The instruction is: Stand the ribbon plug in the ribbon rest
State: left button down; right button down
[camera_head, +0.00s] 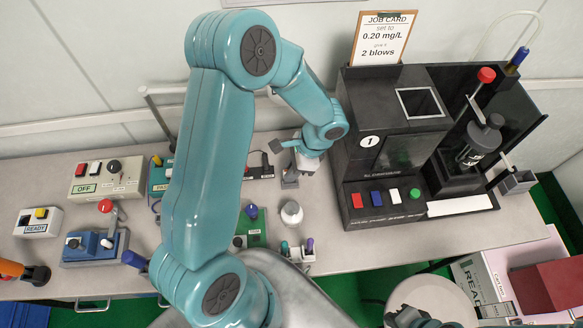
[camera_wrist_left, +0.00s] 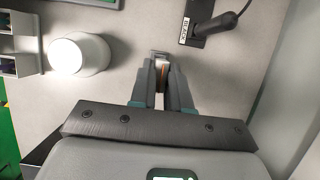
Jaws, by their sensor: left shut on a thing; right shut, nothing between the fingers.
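My left gripper (camera_head: 291,172) is low over the table, left of the black tester. In the left wrist view its fingers (camera_wrist_left: 161,82) are shut on a small grey piece with a thin red edge (camera_wrist_left: 161,68), apparently the ribbon plug. The fingers hide most of it. A small grey block (camera_head: 290,184) shows directly under the left gripper in the head view. I cannot tell whether it is the ribbon rest or part of the plug, nor whether the plug touches the table. My right gripper (camera_head: 412,317) is shut and empty at the bottom edge, right of centre.
A black plug on a labelled plate (camera_wrist_left: 200,24) lies close to the left gripper. A white round bottle (camera_head: 292,213) stands nearby, with a small holder of pens (camera_head: 297,254) in front. The black tester (camera_head: 390,150) stands close on the right. Several small devices fill the table's left.

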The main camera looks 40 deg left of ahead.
pick_arm(q)
jog(key=shift+f+b, duration=1.05)
jog(key=shift+f, duration=0.1)
dwell(0.3)
jog(key=c, duration=1)
grip_release()
jog(key=shift+r, duration=0.1)
notch_tip(320, 180, up, 20)
jog(key=shift+f+p, duration=0.1)
jog(key=shift+p, duration=0.35)
